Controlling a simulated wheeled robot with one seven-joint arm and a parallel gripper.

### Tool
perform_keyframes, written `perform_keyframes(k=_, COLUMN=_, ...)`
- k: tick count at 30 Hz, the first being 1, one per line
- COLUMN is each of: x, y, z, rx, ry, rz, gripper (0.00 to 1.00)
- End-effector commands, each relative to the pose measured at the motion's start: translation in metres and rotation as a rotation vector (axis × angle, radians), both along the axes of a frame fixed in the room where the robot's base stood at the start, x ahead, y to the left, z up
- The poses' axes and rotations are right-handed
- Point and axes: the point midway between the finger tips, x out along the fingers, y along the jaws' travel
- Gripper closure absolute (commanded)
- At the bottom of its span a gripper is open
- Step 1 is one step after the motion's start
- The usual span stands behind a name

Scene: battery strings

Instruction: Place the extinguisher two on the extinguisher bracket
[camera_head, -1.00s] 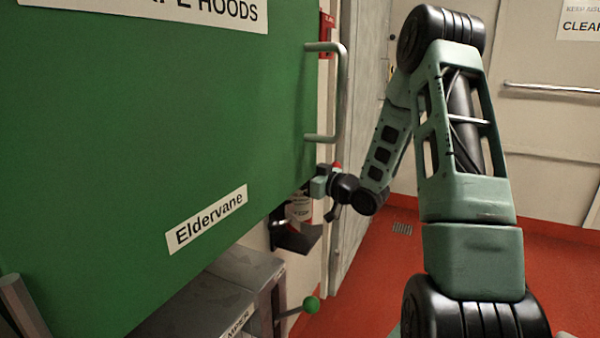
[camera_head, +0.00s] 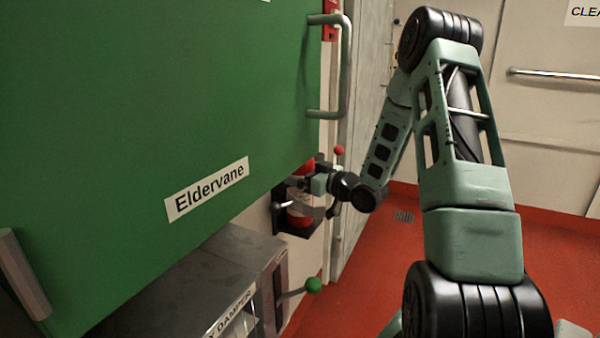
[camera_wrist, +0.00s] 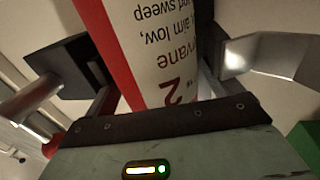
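Extinguisher two (camera_head: 300,206) is a red cylinder with a white label. It appears upright at the extinguisher bracket (camera_head: 297,229), a black holder with a shelf low on the wall, just beyond the green panel's lower edge. I cannot tell whether its base touches the shelf. My gripper (camera_head: 310,185) reaches it from the right, fingers around its body. In the wrist view, extinguisher two (camera_wrist: 160,45) fills the middle between the fingers, its label upside down with a "2". My gripper (camera_wrist: 155,98) appears shut on it. The black bracket plate (camera_wrist: 60,62) shows at left.
The large green panel (camera_head: 150,90) with a metal handle (camera_head: 343,65) hangs close on the left. Below it stands a grey metal cabinet (camera_head: 190,285) with a green-knobbed lever (camera_head: 313,285). A red-knobbed lever (camera_head: 339,150) is near my gripper. Red floor (camera_head: 380,270) is free on the right.

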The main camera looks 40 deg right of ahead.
Motion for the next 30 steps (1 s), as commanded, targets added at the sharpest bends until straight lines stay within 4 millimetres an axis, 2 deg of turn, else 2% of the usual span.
perform_keyframes(k=8, x=0.0, y=0.0, z=0.004, rx=0.0, ry=0.0, rz=0.0, gripper=0.09)
perform_keyframes(k=11, x=-0.009, y=-0.002, z=0.003, rx=0.001, ry=0.001, rz=-0.002, gripper=0.09)
perform_keyframes(k=24, x=-0.095, y=-0.014, z=0.003, rx=0.001, ry=0.002, rz=-0.003, gripper=0.09)
perform_keyframes(k=30, x=-0.115, y=-0.016, z=0.003, rx=0.001, ry=0.001, rz=-0.001, gripper=0.09)
